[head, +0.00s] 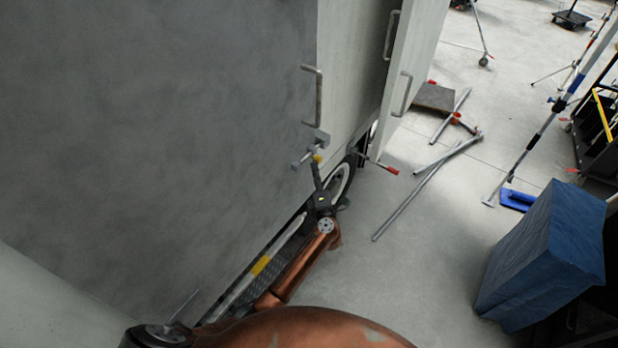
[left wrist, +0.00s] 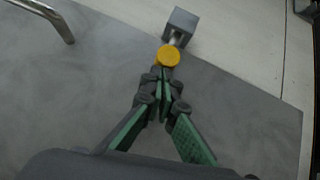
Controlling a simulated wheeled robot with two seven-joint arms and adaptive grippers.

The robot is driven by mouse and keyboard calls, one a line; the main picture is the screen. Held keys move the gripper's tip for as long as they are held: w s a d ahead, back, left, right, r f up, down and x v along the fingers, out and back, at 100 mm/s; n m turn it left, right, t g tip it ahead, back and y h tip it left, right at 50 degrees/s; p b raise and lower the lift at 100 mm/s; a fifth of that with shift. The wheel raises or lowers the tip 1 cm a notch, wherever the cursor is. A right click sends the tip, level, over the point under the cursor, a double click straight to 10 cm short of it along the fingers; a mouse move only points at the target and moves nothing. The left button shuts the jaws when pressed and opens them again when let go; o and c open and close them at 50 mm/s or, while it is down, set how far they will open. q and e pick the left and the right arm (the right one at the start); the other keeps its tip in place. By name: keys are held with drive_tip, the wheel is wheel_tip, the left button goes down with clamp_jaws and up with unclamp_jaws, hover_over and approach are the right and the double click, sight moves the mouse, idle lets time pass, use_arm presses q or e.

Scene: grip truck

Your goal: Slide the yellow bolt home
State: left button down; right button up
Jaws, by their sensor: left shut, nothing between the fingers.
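The yellow bolt shows as a small yellow knob (head: 317,158) beside the edge of the large grey panel in the head view. In the left wrist view the round yellow knob (left wrist: 168,56) sits on a short metal rod that runs to a square grey block (left wrist: 181,24). My left gripper (head: 316,168) is shut and empty, its fingertips (left wrist: 161,74) right at the near side of the knob. I cannot tell whether they touch it. In the head view the gripper partly hides the bolt's lower side. My right gripper is not in view.
A metal handle (head: 313,95) stands on the panel above the bolt. A red-tipped lever (head: 388,170) sticks out to the right. An open pale door (head: 415,45) stands beyond. Metal poles (head: 408,203) lie on the floor. A blue-covered box (head: 540,255) stands at the right.

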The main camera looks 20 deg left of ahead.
use_arm(q)
drive_tip(key=shift+w+d+r, duration=0.15)
drive_tip(key=shift+w+d, duration=0.1)
drive_tip(key=shift+w, duration=0.25)
drive_tip(key=shift+w+d+r, duration=0.1)
drive_tip(key=shift+w+d, duration=0.1)
drive_tip(key=shift+w, duration=0.3)
wheel_tip(320, 180, up, 9)
drive_tip(key=shift+r, duration=0.15)
drive_tip(key=shift+a, duration=0.1)
drive_tip(key=shift+s+a, duration=0.1)
drive_tip(key=shift+s, duration=0.05)
